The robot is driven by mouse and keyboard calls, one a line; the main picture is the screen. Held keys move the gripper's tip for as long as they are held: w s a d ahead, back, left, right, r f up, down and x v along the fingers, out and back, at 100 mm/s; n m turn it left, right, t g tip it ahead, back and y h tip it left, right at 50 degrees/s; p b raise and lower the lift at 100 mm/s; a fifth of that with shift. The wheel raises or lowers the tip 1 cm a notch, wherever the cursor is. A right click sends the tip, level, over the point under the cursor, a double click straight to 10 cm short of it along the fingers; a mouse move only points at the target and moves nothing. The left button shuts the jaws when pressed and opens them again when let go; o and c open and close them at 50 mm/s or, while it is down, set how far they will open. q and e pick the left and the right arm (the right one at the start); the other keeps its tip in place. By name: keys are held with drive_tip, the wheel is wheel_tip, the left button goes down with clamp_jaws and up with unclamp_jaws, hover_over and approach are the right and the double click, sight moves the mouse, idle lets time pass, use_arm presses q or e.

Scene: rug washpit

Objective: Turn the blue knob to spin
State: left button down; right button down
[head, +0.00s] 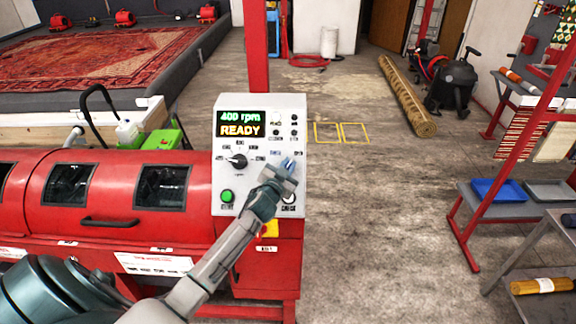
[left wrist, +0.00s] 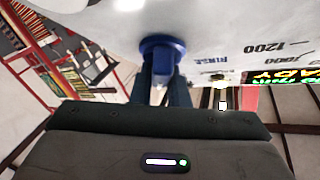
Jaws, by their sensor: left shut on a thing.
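The blue knob (head: 291,164) is on the right side of the white control panel (head: 224,178), mostly covered by my left gripper (head: 284,174). In the left wrist view the blue knob (left wrist: 162,48) stands out from the panel face, with a blue "RINSE" label beside it. My left gripper's fingers (left wrist: 161,92) are shut on the knob. I cannot tell which setting the knob points to. The panel display (head: 241,124) reads "400 rpm" and "READY". My right gripper is not in view.
A black dial (head: 238,161) and a lit green button (head: 227,196) sit left of the knob on the panel. The red machine (head: 110,220) fills the lower left. A rolled rug (head: 407,97) lies on the open floor; a grey cart (head: 545,262) stands right.

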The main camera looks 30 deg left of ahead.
use_arm(q)
drive_tip(key=c, duration=1.5)
unclamp_jaws()
drive_tip(key=shift+s+f, duration=0.1)
drive_tip(key=shift+f, duration=0.35)
drive_tip(key=shift+o, duration=0.5)
drive_tip(key=shift+r, duration=0.15)
drive_tip(key=shift+a, duration=0.1)
drive_tip(key=s+d+b, duration=0.2)
drive_tip(key=s+b, duration=0.2)
drive_tip(key=s, duration=0.6)
drive_tip(key=shift+s+b, duration=0.25)
drive_tip(key=shift+b, duration=0.15)
